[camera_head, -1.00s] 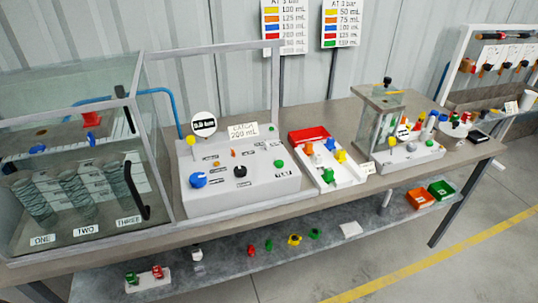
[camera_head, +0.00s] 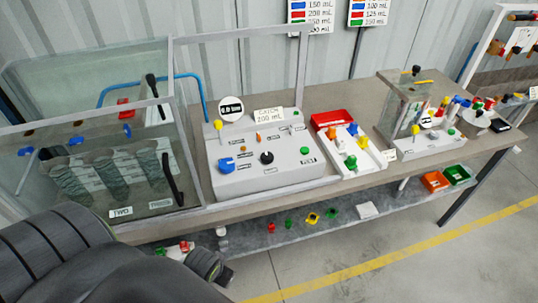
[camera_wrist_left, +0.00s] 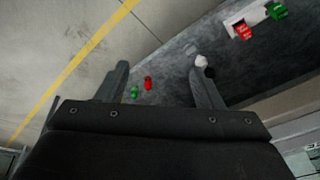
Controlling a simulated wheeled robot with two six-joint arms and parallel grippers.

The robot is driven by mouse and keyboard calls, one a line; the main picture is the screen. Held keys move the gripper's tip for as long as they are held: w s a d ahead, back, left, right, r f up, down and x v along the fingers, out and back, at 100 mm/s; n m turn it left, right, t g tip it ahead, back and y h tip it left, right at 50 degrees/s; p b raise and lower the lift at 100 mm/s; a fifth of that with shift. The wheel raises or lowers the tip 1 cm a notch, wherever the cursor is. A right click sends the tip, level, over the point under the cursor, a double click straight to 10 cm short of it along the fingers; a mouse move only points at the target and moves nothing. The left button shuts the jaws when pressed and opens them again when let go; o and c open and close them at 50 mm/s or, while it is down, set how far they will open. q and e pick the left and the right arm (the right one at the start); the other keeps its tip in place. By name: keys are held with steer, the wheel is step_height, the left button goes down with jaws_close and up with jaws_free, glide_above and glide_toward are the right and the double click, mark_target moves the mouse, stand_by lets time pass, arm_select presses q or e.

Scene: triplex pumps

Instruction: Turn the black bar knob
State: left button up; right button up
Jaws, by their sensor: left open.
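The black bar knob (camera_head: 267,158) sits on the sloped face of the grey-white pump panel (camera_head: 290,178). It is right of the blue knob (camera_head: 226,165) and left of the green button (camera_head: 304,150). My left arm comes in at the lower left of the head view, below and left of the panel and well apart from the knob; its jaws are not clear there. In the left wrist view my left gripper (camera_wrist_left: 160,82) is open and empty, pointing over the lower shelf. The black bar knob is not in that view. My right gripper is not in view.
A glass tank (camera_head: 90,170) with a black handle stands left of the panel. A red tray (camera_head: 332,119) and a white block of colored knobs are on its right. The lower shelf (camera_wrist_left: 250,60) holds small red, green and white parts. Floor is open in front.

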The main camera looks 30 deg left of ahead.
arm_select(q)
steer(key=w+r+p, duration=0.2)
steer(key=w+r, duration=0.2)
steer(key=r, duration=0.5)
step_height(320, 180, up, 23)
steer(key=n+g+h, duration=0.1)
steer(key=n+g, duration=0.2)
steer(key=n, duration=0.8)
glide_above(267, 156)
step_height(267, 156, down, 9)
steer(key=b, duration=0.8)
steer(key=shift+w+f, duration=0.1)
step_height(267, 156, down, 8)
steer(key=shift+r+p, duration=0.1)
steer(key=shift+p, duration=0.4)
steer(key=c, duration=1)
steer(key=shift+r, duration=0.1)
